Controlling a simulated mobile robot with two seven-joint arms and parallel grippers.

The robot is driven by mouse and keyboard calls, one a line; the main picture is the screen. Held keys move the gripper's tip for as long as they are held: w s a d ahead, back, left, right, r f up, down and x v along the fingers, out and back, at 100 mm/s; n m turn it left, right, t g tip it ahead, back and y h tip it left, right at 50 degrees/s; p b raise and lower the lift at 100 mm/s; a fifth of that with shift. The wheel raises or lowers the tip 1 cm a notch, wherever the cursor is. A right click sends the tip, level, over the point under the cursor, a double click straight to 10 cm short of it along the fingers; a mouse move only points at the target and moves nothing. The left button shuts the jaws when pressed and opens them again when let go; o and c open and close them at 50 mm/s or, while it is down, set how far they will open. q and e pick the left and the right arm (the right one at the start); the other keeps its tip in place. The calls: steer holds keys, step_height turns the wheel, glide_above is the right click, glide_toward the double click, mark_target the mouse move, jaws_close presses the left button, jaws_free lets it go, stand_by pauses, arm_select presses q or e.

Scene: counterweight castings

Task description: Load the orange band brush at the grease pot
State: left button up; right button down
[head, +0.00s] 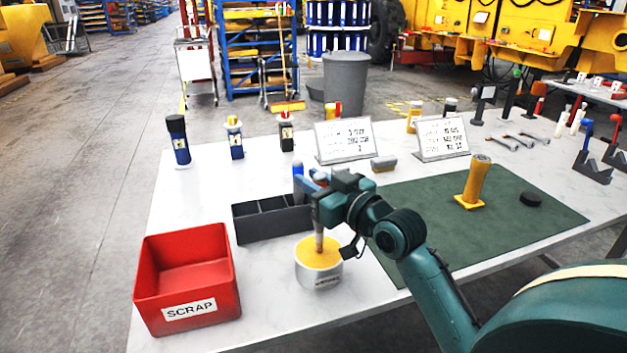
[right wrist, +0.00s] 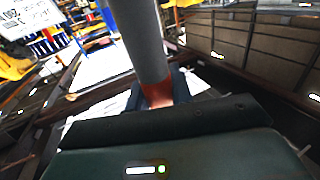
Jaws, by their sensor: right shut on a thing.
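My right gripper (head: 317,194) is shut on the orange band brush (head: 319,237) and holds it upright, tip down, over the grease pot (head: 319,277). The pot is a pale round tub with a label and a yellow top. The brush's lower end meets the yellow surface in the head view; how deep it goes I cannot tell. In the right wrist view the brush (right wrist: 138,40) is a grey shaft with an orange-red band at the jaws. My gripper hides part of the brush in the head view. My left gripper is not in view.
A red SCRAP bin (head: 187,278) stands left of the pot. A dark divided tray (head: 270,222) is just behind it, with a blue-topped item (head: 298,170) near its right end. A green mat (head: 440,236) holds a yellow handled piece (head: 476,182) and a black puck (head: 530,199).

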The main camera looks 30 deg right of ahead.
arm_select(q)
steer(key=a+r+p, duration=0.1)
steer(key=p, duration=0.2)
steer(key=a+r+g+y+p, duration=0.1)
steer(key=p, duration=0.3)
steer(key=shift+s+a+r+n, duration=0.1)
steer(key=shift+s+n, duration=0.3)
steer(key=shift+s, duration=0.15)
stand_by(0.5)
